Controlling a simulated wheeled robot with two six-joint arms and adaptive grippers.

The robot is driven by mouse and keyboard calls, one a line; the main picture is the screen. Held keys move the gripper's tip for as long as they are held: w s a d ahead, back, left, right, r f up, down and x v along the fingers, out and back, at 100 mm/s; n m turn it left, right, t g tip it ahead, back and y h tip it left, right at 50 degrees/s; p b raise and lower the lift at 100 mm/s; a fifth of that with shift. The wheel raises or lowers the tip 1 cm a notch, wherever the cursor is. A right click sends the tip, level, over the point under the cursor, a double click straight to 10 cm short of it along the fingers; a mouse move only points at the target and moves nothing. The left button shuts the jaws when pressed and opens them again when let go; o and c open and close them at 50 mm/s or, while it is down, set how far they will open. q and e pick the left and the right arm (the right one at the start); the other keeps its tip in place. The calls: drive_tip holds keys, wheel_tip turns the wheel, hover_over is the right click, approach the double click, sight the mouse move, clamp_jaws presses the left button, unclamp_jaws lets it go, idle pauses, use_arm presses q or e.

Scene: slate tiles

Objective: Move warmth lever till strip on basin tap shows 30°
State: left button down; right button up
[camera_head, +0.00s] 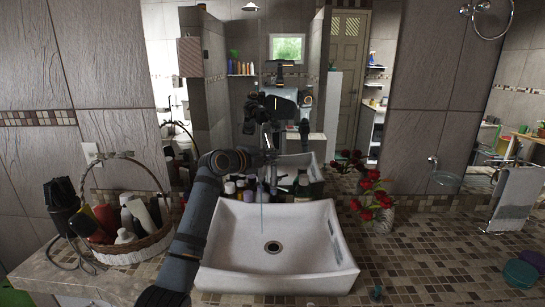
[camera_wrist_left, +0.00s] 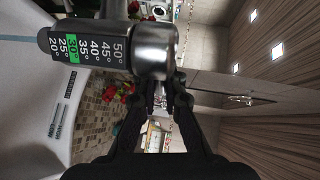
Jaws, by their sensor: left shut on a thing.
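The basin tap shows in the left wrist view as a chrome body (camera_wrist_left: 155,50) with a dark number strip (camera_wrist_left: 95,50) running from 20 to 50. The green mark on the strip is at 30. My left gripper (camera_head: 266,158) is at the tap, above the back of the white basin (camera_head: 212,262). In the left wrist view its dark fingers (camera_wrist_left: 165,95) are shut at the chrome end of the tap, on the warmth lever, which they mostly hide. A thin stream of water seems to fall into the basin. My right gripper is not in view.
A wicker basket (camera_head: 135,250) with bottles stands left of the basin. Several small bottles (camera_head: 240,188) stand behind it. Red flowers in a vase (camera_head: 384,218) are at the right. The tiled counter (camera_head: 430,255) is mostly clear on the right. A mirror (camera_head: 345,80) reflects my body.

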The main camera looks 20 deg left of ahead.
use_arm(q)
drive_tip(key=n+y+p, duration=0.1)
drive_tip(key=y, duration=0.1)
drive_tip(key=w+n+t+y+p, duration=0.1)
drive_tip(key=n+y, duration=0.1)
drive_tip(key=y, duration=0.1)
drive_tip(key=shift+w+a+n, duration=0.1)
drive_tip(key=shift+w+n, duration=0.1)
drive_tip(key=shift+n, duration=0.1)
drive_tip(key=c, duration=1.4)
unclamp_jaws()
drive_tip(key=v, duration=1.2)
drive_tip(key=shift+f, duration=0.15)
